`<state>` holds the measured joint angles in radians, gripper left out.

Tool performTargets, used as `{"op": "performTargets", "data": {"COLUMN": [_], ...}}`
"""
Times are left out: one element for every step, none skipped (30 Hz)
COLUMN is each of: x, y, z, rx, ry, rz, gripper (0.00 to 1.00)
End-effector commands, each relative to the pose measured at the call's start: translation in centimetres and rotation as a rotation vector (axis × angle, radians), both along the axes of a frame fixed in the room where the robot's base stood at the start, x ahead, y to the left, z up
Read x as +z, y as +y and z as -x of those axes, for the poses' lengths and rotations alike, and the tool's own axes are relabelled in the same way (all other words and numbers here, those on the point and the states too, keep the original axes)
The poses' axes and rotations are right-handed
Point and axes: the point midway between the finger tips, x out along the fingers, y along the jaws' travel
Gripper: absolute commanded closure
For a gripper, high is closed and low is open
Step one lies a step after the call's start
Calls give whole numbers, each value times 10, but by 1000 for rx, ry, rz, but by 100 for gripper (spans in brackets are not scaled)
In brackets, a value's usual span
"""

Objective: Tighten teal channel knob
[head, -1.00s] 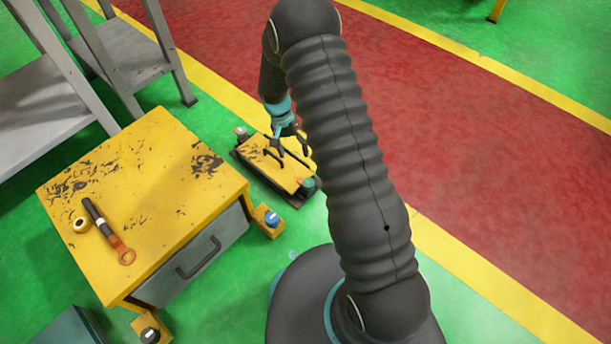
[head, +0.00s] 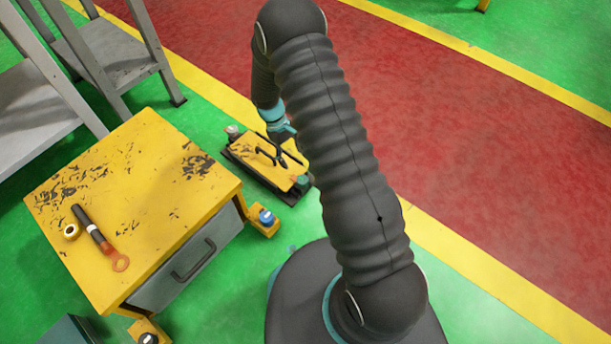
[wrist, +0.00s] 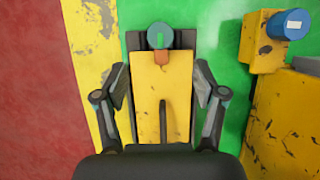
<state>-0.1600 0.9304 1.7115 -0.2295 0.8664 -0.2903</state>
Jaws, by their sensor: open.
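The teal knob (wrist: 160,36) sits at the far end of a yellow plate (wrist: 150,85) in the wrist view, with a small orange-brown tab (wrist: 161,58) just below it. In the head view the teal knob (head: 302,182) is at the near right end of the plate (head: 258,160), on a dark base on the floor. My gripper (wrist: 159,77) is open and empty, its two fingers on either side of the plate in the wrist view, short of the knob. In the head view my gripper (head: 280,152) is over the plate, partly hidden by my arm.
A grey knob (head: 232,131) is at the plate's far end.

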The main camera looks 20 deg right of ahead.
Motion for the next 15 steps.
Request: {"op": "performTargets", "data": {"x": [-12,-17,-24,-29,-34,-41,-46,-51,-57,-62,-66,-71,-74,-78,-81], "y": [-3,-4,-6,-8,-9,-11,-12,-13,-14,-16,-17,-18,-19,-20,-21], "z": [5,6,9,10,12,14,16,17,20,21,23,24,25,26,27], "rx": [-2,-3,-3,-4,-4,-3,-3,-3,-3,-3,-3,-3,-4,-4,-3], "ry": [5,4,4,4,3,4,4,3,4,4,3,2,3,2,1], "rz": [1,1,1,2,1,1,1,1,1,1,1,0,1,1,1], "gripper": [30,30,30,30,30,30,30,30,30,30,30,30,30,30,30]}}
